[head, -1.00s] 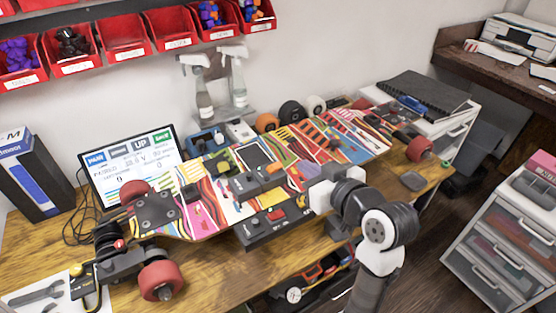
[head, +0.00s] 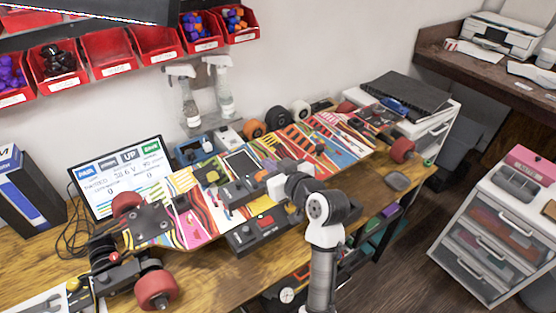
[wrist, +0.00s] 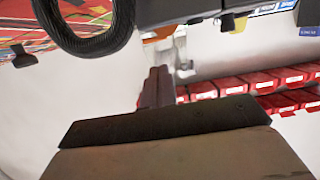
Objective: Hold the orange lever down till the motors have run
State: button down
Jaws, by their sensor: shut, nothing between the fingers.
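A small orange piece (head: 262,174), which looks like the lever, shows on the dark unit on top of the patterned skateboard (head: 190,222), just left of my gripper (head: 271,184). An orange part also shows in the wrist view (wrist: 158,34), beyond my fingertips (wrist: 158,72). My gripper is shut and empty. Its tips are close to the orange piece, but I cannot tell whether they touch it. The monitor (head: 122,178) behind the board shows UP, a voltage reading and zeros.
A black control box (head: 247,238) with a red switch sits at the board's front edge. Red wheels (head: 155,288) stick out at the front left. Spray bottles (head: 185,100) and loose wheels (head: 254,129) stand behind the board. Red bins (head: 108,58) hang above. A drawer unit (head: 480,240) stands at right.

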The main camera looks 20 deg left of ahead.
jog(key=shift+f, duration=1.05)
jog(key=shift+f, duration=0.1)
